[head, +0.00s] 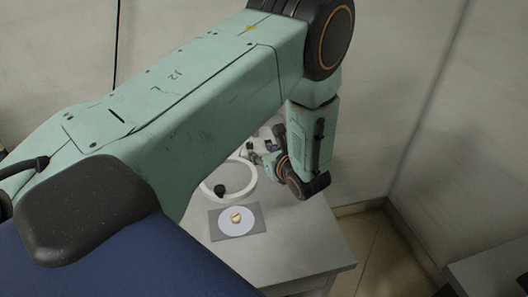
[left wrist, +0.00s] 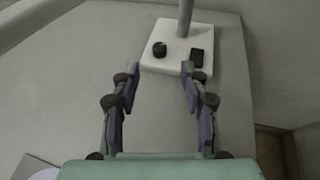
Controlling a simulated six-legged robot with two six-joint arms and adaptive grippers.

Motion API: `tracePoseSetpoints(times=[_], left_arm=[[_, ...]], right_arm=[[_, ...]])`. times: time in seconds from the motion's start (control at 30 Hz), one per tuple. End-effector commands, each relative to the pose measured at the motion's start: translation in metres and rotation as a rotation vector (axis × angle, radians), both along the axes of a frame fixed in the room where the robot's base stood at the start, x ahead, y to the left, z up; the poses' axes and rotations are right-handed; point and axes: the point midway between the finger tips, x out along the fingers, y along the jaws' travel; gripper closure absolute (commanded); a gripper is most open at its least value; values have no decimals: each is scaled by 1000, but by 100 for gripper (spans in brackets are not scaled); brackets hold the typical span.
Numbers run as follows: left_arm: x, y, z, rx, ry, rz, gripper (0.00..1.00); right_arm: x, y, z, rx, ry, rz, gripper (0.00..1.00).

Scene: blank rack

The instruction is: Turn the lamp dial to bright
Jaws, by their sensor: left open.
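The lamp's white base (left wrist: 165,67) stands on the table in the left wrist view, with a grey pole (left wrist: 185,18) rising from it. A round black dial (left wrist: 159,49) sits on the left of the base, and a dark rectangular patch (left wrist: 197,57) is on its right. My left gripper (left wrist: 161,74) is open and empty, its fingers spread on either side of the front of the base, short of the dial. In the head view my left gripper (head: 256,152) is small and partly hidden behind my arm. The dial's setting is too small to read. My right gripper is not in view.
A white ring (head: 250,183) shows near the gripper in the head view, with a black knob-like thing (head: 222,191) within its outline. A grey plate (head: 258,219) with a pale disc (head: 228,229) and a small gold piece (head: 236,217) lies nearer. The table (head: 310,235) is bare at right.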

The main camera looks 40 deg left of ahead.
Motion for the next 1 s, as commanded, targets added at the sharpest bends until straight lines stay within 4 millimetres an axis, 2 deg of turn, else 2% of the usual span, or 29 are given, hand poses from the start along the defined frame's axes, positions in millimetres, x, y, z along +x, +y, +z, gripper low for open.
tracePoseSetpoints(times=[0.43,0.7,0.83,1.0], left_arm=[[-2,-5,2,1,-1,4,55],[2,-13,-1,0,-3,101,55],[4,-5,-3,-2,0,112,55],[11,18,-13,-3,-1,113,55]], right_arm=[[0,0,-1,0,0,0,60],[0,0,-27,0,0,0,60],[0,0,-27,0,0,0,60],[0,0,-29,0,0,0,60]])
